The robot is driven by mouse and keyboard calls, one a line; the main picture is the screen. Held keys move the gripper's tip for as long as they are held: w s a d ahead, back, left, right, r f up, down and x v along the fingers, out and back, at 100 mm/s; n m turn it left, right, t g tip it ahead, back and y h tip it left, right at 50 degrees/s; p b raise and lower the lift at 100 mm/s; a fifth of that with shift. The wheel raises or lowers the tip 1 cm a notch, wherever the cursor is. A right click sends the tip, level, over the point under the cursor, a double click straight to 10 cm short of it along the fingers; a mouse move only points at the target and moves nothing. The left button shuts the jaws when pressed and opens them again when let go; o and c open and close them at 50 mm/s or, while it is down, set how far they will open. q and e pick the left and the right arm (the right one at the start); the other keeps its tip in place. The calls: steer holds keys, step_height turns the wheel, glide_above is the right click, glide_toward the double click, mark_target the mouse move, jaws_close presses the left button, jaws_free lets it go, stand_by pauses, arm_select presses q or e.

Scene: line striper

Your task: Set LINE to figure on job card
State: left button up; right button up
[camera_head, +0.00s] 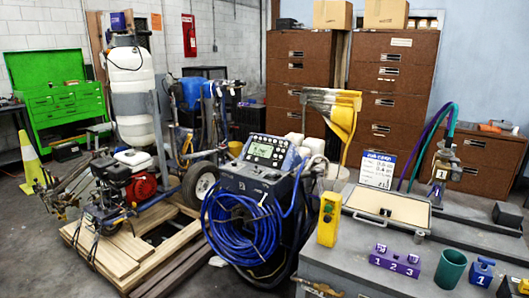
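The job card (376,170) is a white card with a blue header, standing upright at the back of the grey bench; its lines of print are too small to read surely. A control panel (267,151) with a small pale display and several buttons tops the dark machine with the coiled blue hose. A yellow handheld box (329,220) with dark controls stands upright at the bench's left edge. I cannot make out which control is marked LINE, or its setting. Neither of my grippers shows in this view.
The grey bench (345,262) holds a shallow tray (388,207), a purple block numbered 1 2 3 (394,260), a green cup (450,269) and a blue item (481,271). The blue hose (243,232) hangs in front of the machine. A wooden pallet (130,255) carries a striper at left.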

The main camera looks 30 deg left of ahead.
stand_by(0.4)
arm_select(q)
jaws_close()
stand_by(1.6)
